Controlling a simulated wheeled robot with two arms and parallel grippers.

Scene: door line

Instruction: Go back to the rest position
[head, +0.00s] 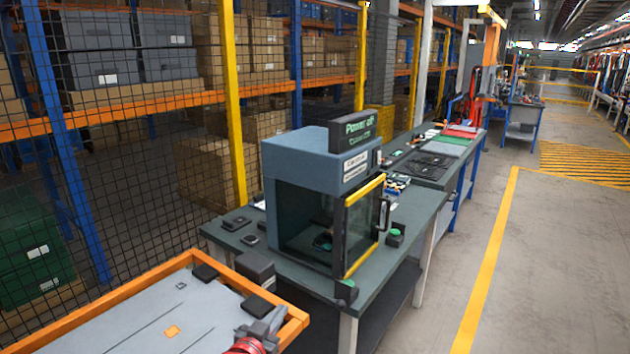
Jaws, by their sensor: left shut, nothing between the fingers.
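My left gripper (275,321) shows at the bottom of the head view, a grey tool with a red ring behind it. It is shut and empty, over the right end of the orange-rimmed tray table (190,340). My right gripper is not in view. A blue-grey cabinet (297,150) with a yellow-edged glass door (362,222) stands on a dark workbench (405,255) beyond the gripper. The gripper is apart from the cabinet. Inside the cabinet something small is hard to make out.
A black sign box (352,130) sits on the cabinet. Small black blocks with green buttons (346,291) stand on the bench. A wire mesh fence (120,130) and shelves with boxes (215,175) close off the left. The grey floor (540,270) on the right is clear beyond a yellow line.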

